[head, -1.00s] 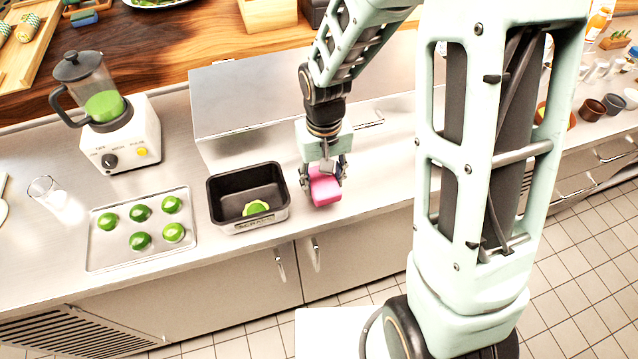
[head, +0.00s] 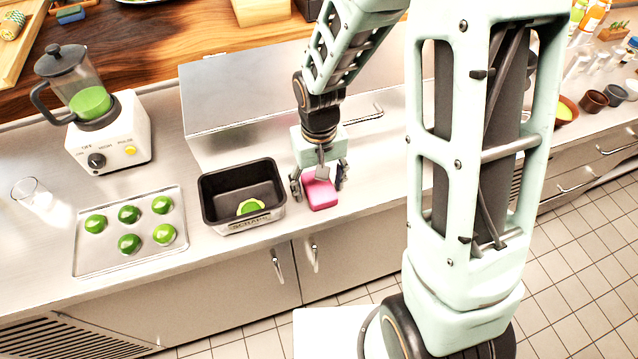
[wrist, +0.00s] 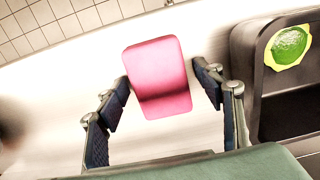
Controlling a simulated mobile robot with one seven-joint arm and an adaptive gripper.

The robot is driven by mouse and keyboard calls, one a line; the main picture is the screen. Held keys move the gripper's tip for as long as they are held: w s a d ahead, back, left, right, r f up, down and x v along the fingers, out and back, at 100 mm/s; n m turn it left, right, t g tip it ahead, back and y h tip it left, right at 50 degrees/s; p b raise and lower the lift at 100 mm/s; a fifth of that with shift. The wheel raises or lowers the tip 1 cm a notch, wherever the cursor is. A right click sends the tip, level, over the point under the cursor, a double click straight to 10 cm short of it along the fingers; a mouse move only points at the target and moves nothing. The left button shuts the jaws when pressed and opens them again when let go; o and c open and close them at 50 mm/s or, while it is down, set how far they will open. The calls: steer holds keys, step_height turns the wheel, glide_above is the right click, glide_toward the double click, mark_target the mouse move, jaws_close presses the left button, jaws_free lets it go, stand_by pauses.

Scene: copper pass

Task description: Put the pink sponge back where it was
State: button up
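The pink sponge (head: 321,195) lies on the steel counter just right of the black scraps bin, apart from it. It also shows in the wrist view (wrist: 157,75), with a darker shadow band across its lower part. My gripper (head: 319,186) is over the sponge, pointing down. In the wrist view its two fingers (wrist: 163,92) stand on either side of the sponge, with a visible gap on each side. The gripper is open and holds nothing.
The black bin (head: 210,207) holds a green and yellow piece. A metal tray (head: 92,262) with several green rounds, a blender (head: 107,132) and a glass (head: 27,188) stand farther left. A steel box (head: 225,95) is behind. Counter right of the sponge is clear.

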mark_target(319, 184)
step_height(319, 184, up, 12)
steer(key=shift+r, duration=0.15)
stand_by(0.6)
stand_by(0.3)
